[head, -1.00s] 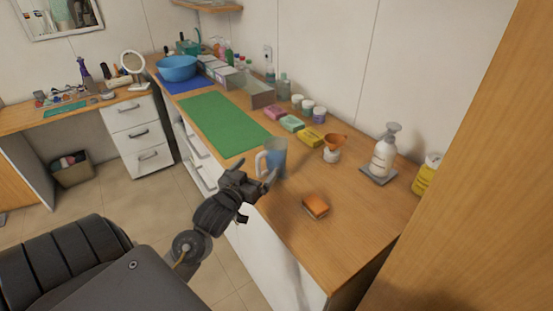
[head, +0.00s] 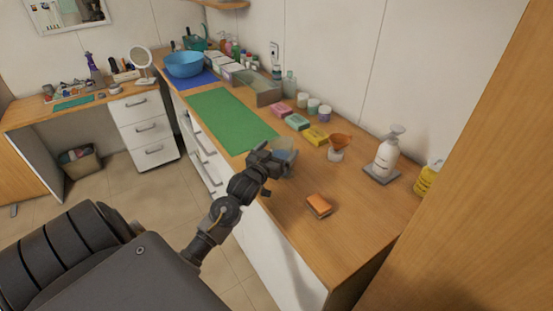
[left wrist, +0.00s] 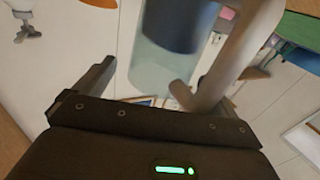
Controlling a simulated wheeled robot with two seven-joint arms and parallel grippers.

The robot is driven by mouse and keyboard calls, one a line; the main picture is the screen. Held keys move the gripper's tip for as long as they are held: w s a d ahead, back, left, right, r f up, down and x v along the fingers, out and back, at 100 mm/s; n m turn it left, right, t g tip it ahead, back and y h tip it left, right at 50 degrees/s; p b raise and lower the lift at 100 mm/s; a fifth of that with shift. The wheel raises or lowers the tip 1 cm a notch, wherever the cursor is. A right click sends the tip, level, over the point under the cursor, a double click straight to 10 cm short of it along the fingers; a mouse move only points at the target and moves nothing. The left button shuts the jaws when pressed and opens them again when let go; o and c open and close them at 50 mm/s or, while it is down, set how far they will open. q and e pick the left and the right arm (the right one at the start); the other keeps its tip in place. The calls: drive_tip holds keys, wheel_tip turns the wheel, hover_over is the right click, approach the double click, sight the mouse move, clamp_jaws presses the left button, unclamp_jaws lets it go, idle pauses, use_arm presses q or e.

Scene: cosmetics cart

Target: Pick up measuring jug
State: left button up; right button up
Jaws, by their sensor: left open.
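The measuring jug (head: 284,147) is a see-through, bluish jug with a pale handle. It stands on the wooden counter by the near end of the green mat, partly hidden by my left gripper (head: 277,164). In the left wrist view the jug body (left wrist: 165,65) fills the upper middle, and its handle (left wrist: 240,55) curves down on the right. My left gripper (left wrist: 150,85) is open, with one finger left of the jug; the handle covers much of the other side. Whether a finger touches the jug cannot be told. My right gripper is not in view.
An orange sponge (head: 319,206) lies on the counter right of the gripper. The green mat (head: 230,120) is clear.

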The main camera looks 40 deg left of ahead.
use_arm(q)
drive_tip(key=shift+w, duration=0.1)
drive_tip(key=shift+r, duration=0.1)
drive_tip(key=c, duration=1.7)
